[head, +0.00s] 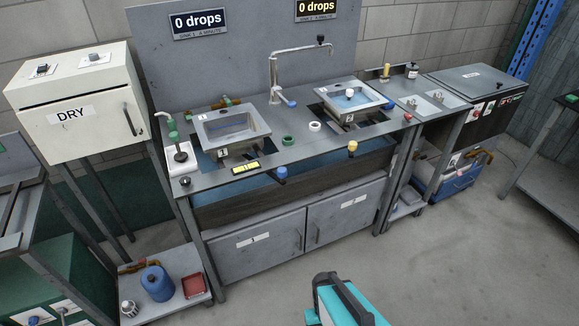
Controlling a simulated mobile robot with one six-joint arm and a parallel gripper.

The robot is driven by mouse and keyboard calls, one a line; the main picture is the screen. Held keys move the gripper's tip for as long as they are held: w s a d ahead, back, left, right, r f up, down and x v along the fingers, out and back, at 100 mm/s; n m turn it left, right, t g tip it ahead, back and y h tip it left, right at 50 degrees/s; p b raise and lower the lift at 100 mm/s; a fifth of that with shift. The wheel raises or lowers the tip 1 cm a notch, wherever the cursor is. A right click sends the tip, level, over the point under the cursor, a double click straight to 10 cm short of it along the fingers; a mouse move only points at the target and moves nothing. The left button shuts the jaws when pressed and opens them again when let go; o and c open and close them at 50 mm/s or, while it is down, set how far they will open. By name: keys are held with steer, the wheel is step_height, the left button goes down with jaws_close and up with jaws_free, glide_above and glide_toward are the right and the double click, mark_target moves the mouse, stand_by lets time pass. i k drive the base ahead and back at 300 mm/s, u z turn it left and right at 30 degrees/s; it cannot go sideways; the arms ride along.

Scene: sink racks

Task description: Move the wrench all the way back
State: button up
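I cannot clearly pick out a wrench at this size. An orange and green tool-like piece (224,102) lies on the sink counter (290,150), behind the left sink (228,128). A brownish-orange piece (145,265) lies on the low shelf at the lower left, partly behind a blue jug (157,283). Another orange-brown piece (482,154) shows at the blue bin (458,185) on the right. Any of these could be the wrench. A teal and dark part of my own arm shows at the bottom centre, away from the counter. My gripper's fingers do not show.
A blue knob (281,172) and a yellow knob (352,146) stand at the counter's front edge. A tall faucet (275,75) rises between the left sink and the right sink (352,97). A DRY cabinet (75,100) stands left. The floor in front is clear.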

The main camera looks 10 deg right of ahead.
mark_target(281, 171)
steer(key=u, duration=0.05)
steer(key=i, duration=0.95)
steer(key=z, duration=0.05)
